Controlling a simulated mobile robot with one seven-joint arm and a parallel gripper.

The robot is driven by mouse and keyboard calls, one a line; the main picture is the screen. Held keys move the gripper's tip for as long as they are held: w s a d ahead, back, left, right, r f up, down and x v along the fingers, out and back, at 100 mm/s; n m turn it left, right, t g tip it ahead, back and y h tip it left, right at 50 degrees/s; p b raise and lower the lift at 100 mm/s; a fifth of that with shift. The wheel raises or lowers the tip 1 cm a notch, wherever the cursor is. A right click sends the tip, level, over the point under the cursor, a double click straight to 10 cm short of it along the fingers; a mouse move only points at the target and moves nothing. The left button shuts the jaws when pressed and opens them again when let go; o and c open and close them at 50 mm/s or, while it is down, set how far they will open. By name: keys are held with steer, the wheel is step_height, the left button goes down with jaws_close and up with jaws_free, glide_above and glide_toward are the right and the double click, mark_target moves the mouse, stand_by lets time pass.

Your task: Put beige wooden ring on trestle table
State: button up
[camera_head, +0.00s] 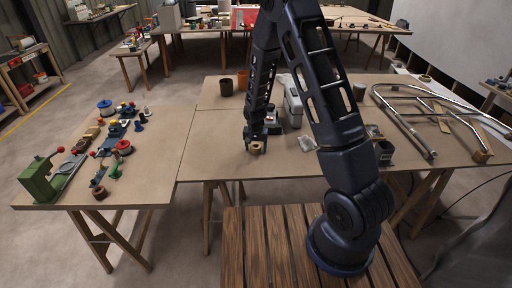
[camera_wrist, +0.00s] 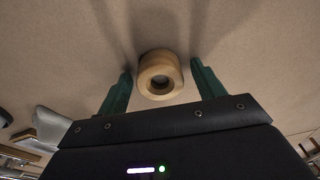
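The beige wooden ring (camera_head: 257,149) sits near the front edge of the middle trestle table (camera_head: 225,160). In the wrist view the ring (camera_wrist: 160,75) lies on the brown tabletop (camera_wrist: 70,50), its hole facing the camera. My gripper (camera_head: 258,138) is low over the table at the ring. In the wrist view the two green fingers of my gripper (camera_wrist: 163,82) stand on either side of the ring, with a visible gap at each side. The gripper is open and holds nothing. My arm hides part of the table in the head view.
A grey-white case (camera_head: 292,100) stands just behind my gripper, with a dark cup (camera_head: 226,87) further back. Bent metal tubing (camera_head: 400,120) lies on the right. The tabletop left of my gripper is clear.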

mark_target(256, 148)
steer(key=shift+r, duration=0.1)
step_height(256, 148, up, 12)
steer(key=s, duration=0.1)
steer(key=s+d+r+t, duration=0.1)
steer(key=s+d+r, duration=0.5)
steer(key=r, duration=0.4)
steer(key=s+d+r, duration=0.4)
steer(key=d+r, duration=0.3)
steer(key=r, duration=0.3)
steer(key=s+d+r+n+t, duration=0.1)
steer(key=s+d+r, duration=0.3)
steer(key=s, duration=0.5)
steer(key=s+d+r+n+t, duration=0.1)
steer(key=s+d+r, duration=0.3)
steer(key=s, duration=0.5)
steer(key=shift+s+d+r, duration=0.3)
steer(key=shift+d+r, duration=0.1)
steer(key=shift+d, duration=0.35)
